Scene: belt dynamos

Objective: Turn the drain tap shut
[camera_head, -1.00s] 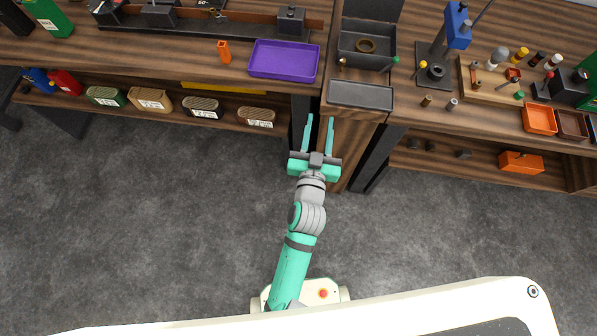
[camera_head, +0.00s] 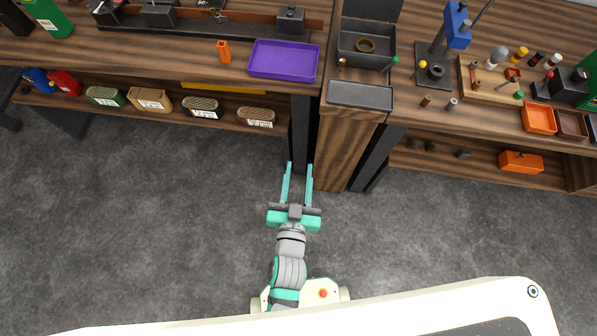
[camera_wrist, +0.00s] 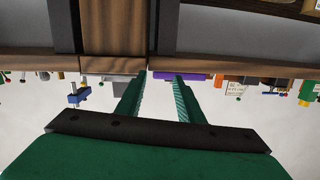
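A dark square basin (camera_head: 366,62) with its lid raised stands on the narrow wooden bench between the two longer benches. A brass ring-shaped part (camera_head: 365,45) lies inside it. A small green knob (camera_head: 395,60) sticks out at the basin's right side, and a small brass fitting (camera_head: 343,62) shows at its front left corner. I cannot tell from here which is the drain tap or how it is turned. My gripper (camera_head: 299,168) is open and empty, over the floor in front of the benches, well short of the basin. Its two fingers also show apart in the wrist view (camera_wrist: 160,76).
A flat dark tray (camera_head: 360,95) lies in front of the basin. A purple tray (camera_head: 284,59) is on the left bench. A blue press (camera_head: 458,25) and a wooden rack (camera_head: 490,90) stand on the right bench. The floor (camera_head: 180,220) around my arm is clear.

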